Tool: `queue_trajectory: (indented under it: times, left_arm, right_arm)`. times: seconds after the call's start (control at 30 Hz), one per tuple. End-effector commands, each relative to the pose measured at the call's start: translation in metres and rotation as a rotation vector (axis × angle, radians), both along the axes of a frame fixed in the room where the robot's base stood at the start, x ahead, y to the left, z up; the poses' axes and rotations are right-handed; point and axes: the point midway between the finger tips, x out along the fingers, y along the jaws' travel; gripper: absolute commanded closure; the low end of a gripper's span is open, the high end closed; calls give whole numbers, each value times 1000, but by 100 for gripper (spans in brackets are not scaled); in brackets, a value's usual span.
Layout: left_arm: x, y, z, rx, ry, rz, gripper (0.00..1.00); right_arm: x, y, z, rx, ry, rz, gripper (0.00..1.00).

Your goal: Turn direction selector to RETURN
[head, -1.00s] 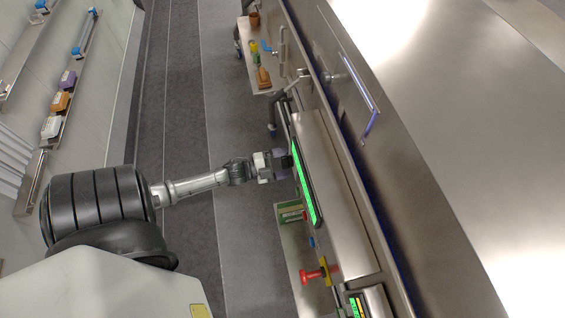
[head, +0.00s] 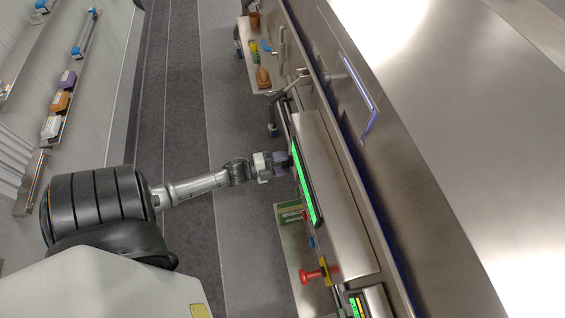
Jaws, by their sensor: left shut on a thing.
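My left gripper (head: 281,164) is at the control panel on the side of the steel machine, just left of the lit green display strip (head: 304,185). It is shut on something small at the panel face. This is where the direction selector appears to be, but the fingers and the panel edge hide it. I cannot read its position or any RETURN marking. My right gripper is not in view.
A red mushroom button (head: 313,275) on a yellow base sticks out below. A shelf (head: 253,68) with small items stands farther up. The grey floor to the left is clear.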

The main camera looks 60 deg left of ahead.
Motion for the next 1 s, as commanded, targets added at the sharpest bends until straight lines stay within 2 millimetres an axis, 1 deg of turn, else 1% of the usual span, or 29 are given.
queue_trajectory:
  times: [0.27, 0.6, 0.8, 1.0]
  left_arm:
    - [0, 0, -2, 247, -63, 2, 70]
    - [0, 0, -5, 548, -140, 1, 70]
    - [0, 0, -6, 691, -176, 1, 70]
    - [0, 0, -5, 794, -202, 1, 70]
  right_arm:
    - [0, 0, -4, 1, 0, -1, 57]
    - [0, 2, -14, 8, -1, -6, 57]
    - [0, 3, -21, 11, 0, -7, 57]
    - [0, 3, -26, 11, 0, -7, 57]
